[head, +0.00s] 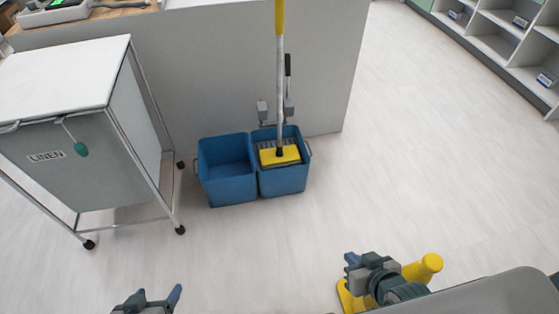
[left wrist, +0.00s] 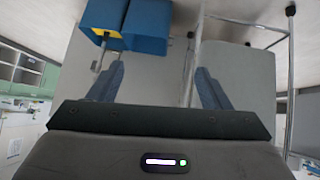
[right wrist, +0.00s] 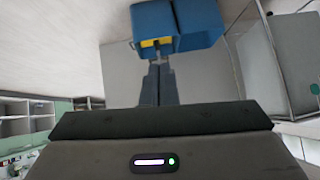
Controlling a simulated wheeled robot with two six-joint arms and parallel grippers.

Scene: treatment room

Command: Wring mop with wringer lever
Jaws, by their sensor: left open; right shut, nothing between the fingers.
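A mop with a yellow-topped silver handle (head: 280,90) stands upright, its yellow head (head: 279,156) in the wringer of the right-hand blue bucket (head: 284,182). The wringer lever with a dark grip (head: 288,66) rises just behind the handle. My left gripper (head: 148,298) is open and empty at the bottom edge, well short of the buckets; its spread fingers show in the left wrist view (left wrist: 160,85). My right gripper (head: 353,262) is shut and empty at lower right, apart from mop and lever. Its closed fingers show in the right wrist view (right wrist: 158,85).
A second blue bucket (head: 227,190) adjoins on the left, empty-looking. A wheeled linen cart (head: 70,165) stands at left. A grey counter panel (head: 190,60) is behind the buckets. A yellow object (head: 424,268) is partly hidden by my right gripper.

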